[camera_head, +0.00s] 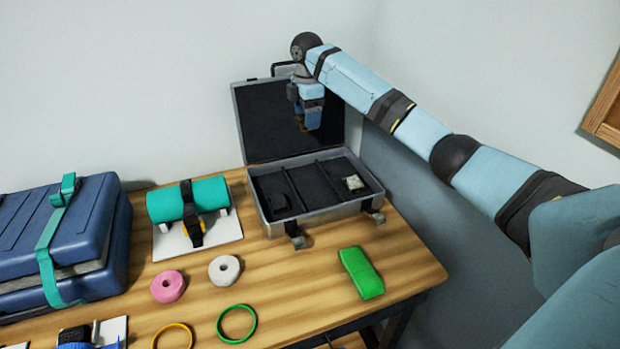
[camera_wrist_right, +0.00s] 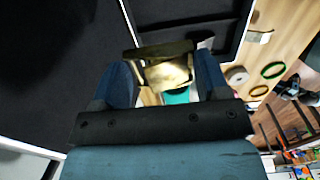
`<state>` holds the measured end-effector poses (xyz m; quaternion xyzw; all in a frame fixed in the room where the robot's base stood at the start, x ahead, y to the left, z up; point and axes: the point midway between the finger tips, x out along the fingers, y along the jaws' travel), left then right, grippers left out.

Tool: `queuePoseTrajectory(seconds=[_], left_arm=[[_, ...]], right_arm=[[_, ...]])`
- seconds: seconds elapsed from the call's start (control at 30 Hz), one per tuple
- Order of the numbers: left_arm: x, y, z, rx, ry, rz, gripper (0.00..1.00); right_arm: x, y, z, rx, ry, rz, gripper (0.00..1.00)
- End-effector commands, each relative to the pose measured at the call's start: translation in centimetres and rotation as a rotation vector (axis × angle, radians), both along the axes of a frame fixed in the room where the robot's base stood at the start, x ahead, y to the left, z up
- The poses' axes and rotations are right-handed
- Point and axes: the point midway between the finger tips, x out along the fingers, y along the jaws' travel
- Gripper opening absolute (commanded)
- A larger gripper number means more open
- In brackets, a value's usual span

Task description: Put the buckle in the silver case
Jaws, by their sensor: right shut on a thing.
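The silver case (camera_head: 335,211) stands open at the back of the table, with its lid (camera_head: 262,125) raised behind it. Its dark tray has dividers. My right gripper (camera_head: 304,122) is above the case, in front of the raised lid, pointing down. In the right wrist view the gripper (camera_wrist_right: 166,72) is shut on a brass-coloured buckle (camera_wrist_right: 168,74), held between its blue fingers. In the head view only a small part of the buckle shows. My left gripper is out of view.
A blue case (camera_head: 95,225) with a teal strap stands at the left. A teal roll (camera_head: 170,205) rests on a white stand. Pink (camera_head: 168,298) and white (camera_head: 216,279) rolls, green (camera_head: 237,338) and yellow rings, and a green block (camera_head: 360,272) lie in front.

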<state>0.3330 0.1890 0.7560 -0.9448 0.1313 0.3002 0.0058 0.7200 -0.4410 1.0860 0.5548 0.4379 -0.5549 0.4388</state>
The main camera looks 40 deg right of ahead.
Motion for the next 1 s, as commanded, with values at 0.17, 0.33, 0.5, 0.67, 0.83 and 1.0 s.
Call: queuePoseTrajectory(seconds=[0.17, 0.33, 0.5, 0.67, 0.83, 1.0], left_arm=[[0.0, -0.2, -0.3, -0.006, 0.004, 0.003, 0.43], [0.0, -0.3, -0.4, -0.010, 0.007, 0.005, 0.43], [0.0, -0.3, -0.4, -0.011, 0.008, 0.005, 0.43], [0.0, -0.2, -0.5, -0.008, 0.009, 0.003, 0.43], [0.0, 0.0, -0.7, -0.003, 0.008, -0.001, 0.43], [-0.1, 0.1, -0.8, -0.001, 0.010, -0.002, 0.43]], right_arm=[[-0.1, 0.0, -5.2, -0.001, 0.005, -0.002, 0.43], [-0.1, 0.0, -9.4, 0.000, 0.004, -0.001, 0.43], [-0.1, 0.0, -11.5, 0.000, 0.001, -0.001, 0.43], [-0.1, 0.0, -12.5, 0.000, 0.001, -0.002, 0.43], [-0.1, 0.0, -15.1, -0.001, 0.003, -0.003, 0.43], [-0.1, 0.0, -17.5, -0.001, 0.002, -0.002, 0.43]])
